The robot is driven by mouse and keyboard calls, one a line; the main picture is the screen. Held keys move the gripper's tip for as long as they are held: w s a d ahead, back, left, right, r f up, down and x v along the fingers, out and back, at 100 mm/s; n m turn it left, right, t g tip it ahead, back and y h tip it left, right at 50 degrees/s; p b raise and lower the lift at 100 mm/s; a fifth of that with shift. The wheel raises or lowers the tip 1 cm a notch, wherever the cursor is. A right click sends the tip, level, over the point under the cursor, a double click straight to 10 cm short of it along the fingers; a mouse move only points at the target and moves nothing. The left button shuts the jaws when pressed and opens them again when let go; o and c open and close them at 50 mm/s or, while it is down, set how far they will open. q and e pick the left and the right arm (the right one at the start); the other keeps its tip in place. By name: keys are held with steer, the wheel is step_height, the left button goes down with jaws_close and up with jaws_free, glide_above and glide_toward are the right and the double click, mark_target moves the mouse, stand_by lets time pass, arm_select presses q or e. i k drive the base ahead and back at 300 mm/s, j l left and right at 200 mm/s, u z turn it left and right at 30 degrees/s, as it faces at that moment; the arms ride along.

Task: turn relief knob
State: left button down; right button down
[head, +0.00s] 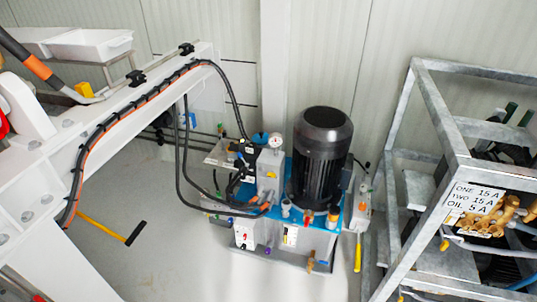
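A hydraulic power unit with a black finned motor (320,155) stands by the back wall on a blue-topped tank (285,238). A grey valve block (270,172) with a round gauge (276,140) is left of the motor. Small coloured knobs and fittings sit around it, among them a purple knob (254,239) and a red one (333,217). I cannot tell which of them is the relief knob. Neither of my grippers shows in the head view.
A large white beam (150,95) carrying black and orange hoses crosses the left side. A galvanized frame (430,100) with brass valves (505,212) and a label (476,202) stands at the right. Pale floor (185,265) lies open in front of the unit.

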mark_target(243, 171)
steer(key=i+j+u, duration=0.15)
steer(key=i+u, duration=0.15)
steer(key=i, duration=0.35)
steer(key=i+u, duration=0.35)
steer(key=i, duration=0.35)
